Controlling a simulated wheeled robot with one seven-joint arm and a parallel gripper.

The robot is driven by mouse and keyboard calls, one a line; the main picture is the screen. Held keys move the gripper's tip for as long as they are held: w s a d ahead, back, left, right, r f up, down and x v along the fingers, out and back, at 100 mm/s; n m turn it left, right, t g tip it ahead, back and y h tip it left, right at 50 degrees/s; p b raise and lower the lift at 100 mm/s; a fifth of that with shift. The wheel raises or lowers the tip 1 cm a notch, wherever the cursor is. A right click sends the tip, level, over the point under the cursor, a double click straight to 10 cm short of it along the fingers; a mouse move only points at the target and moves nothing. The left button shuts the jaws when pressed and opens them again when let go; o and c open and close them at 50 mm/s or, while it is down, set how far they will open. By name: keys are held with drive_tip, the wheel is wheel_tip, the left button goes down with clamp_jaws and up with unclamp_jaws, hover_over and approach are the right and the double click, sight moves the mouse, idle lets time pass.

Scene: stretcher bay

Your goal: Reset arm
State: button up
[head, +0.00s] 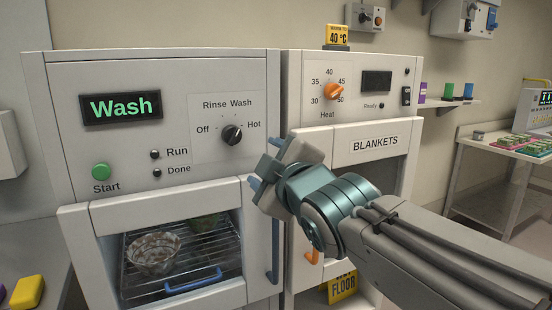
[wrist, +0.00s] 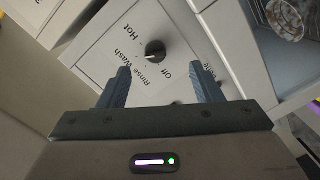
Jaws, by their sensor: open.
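My gripper (head: 254,188) is in front of the washer, near the edge between it and the blanket warmer. Its two blue fingers stand apart in the wrist view (wrist: 163,88), with nothing between them. The black wash knob (head: 232,134) is above and left of my gripper in the head view. In the wrist view the knob (wrist: 155,50) lies beyond the fingertips, and I see no contact. The washer (head: 170,80) display reads "Wash". My arm reaches in from the lower right and hides part of the warmer.
Through the washer door window, a stained bowl (head: 154,252) sits on a wire rack. The blanket warmer (head: 300,70) has an orange heat knob (head: 334,91) and a yellow 40 °C sign (head: 338,34) on top. A yellow floor sign (head: 343,287) stands low. A side table (head: 490,165) is at right.

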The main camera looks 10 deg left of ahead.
drive_tip(key=d+f+m+g+h+p, duration=0.2)
drive_tip(key=d+f+m+h, duration=0.25)
drive_tip(key=d+f, duration=0.3)
drive_tip(key=s+d+f+m+g+h+p, duration=0.4)
drive_tip(key=s+d+f+m+g, duration=0.6)
drive_tip(key=s+d+f+m, duration=0.3)
wheel_tip(320, 180, down, 3)
drive_tip(key=shift+s+d+f+p, duration=0.1)
drive_tip(key=shift+s+d+p, duration=0.25)
drive_tip(key=shift+s+d, duration=0.4)
drive_tip(key=shift+a, duration=0.15)
drive_tip(key=shift+c, duration=0.3)
drive_tip(key=c, duration=0.4)
drive_tip(key=shift+a, duration=0.15)
drive_tip(key=shift+c, duration=0.2)
